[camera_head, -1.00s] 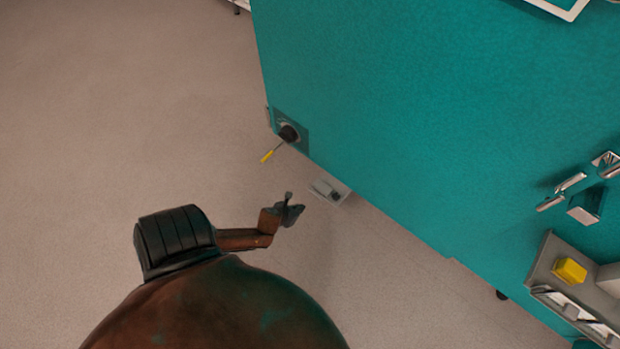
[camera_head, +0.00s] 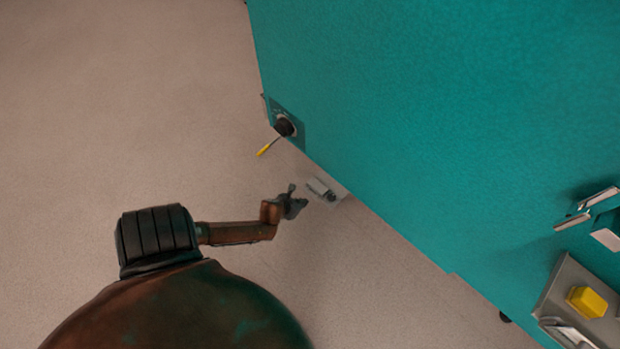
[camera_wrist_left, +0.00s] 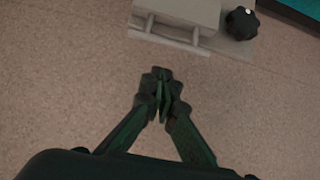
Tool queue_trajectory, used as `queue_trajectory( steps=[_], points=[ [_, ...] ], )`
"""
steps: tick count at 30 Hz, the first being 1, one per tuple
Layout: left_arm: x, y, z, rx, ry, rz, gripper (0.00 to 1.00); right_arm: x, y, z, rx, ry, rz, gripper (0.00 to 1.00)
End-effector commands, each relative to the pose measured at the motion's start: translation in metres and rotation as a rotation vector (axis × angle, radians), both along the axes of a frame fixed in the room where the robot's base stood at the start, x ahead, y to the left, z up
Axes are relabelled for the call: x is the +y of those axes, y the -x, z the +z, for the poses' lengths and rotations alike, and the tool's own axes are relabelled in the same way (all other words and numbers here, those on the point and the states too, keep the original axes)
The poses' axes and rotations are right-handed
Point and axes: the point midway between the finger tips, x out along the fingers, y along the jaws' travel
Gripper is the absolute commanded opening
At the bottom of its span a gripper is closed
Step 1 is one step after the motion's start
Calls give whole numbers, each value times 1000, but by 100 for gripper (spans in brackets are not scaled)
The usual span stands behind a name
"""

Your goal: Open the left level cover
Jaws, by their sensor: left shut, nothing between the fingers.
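A small grey fitting (camera_head: 318,187), which looks like the level cover, sticks out low on the teal chamber (camera_head: 430,110). In the left wrist view the cover (camera_wrist_left: 185,10) is a grey block with a bar handle (camera_wrist_left: 168,36) along its near edge. A black knob (camera_wrist_left: 242,23) sits beside it on the right. My left gripper (camera_head: 296,203) is just left of the cover in the head view. In the left wrist view its fingers (camera_wrist_left: 162,76) are shut and empty, a little short of the handle and apart from it. My right gripper is out of view.
A black rotary switch (camera_head: 285,126) with a yellow-tipped lever (camera_head: 266,147) is on the chamber's left end. Metal handles (camera_head: 586,208) and a grey panel with a yellow block (camera_head: 586,302) stick out at right. The floor (camera_head: 120,100) at left is clear.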

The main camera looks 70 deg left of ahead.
Motion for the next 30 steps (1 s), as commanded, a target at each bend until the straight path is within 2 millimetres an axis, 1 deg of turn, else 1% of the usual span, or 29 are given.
queue_trajectory(
  steps=[1,3,9,23,30],
  points=[
    [1,-4,7,-1,-1,-4,0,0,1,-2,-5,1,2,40],
    [3,-7,12,-1,0,-1,0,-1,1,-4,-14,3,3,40],
    [5,-12,22,0,0,-1,0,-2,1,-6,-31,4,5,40],
    [6,-13,24,3,1,0,0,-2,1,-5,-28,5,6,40],
    [12,-8,30,31,13,10,0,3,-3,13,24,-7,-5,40]
  ],
)
